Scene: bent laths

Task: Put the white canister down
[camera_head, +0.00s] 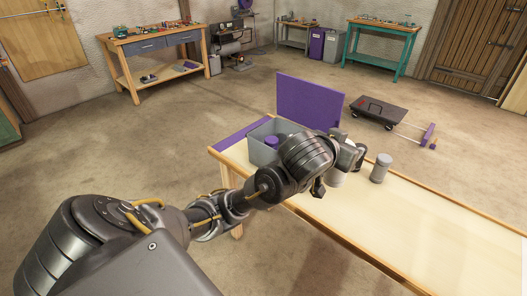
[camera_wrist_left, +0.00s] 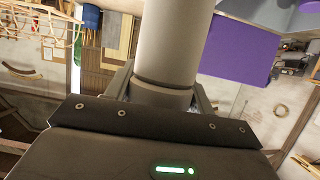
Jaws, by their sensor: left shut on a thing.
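My left gripper (camera_head: 350,158) reaches over the pale wooden table (camera_head: 440,215) and is shut on the white canister (camera_head: 335,179). My right gripper is in neither view.
A second grey canister (camera_head: 380,169) stands upright just right of my gripper. A grey crate (camera_head: 258,152) with a purple thing (camera_head: 271,141) inside stands at the table's left end, partly behind my wrist. A purple panel (camera_head: 309,101) rises behind it.

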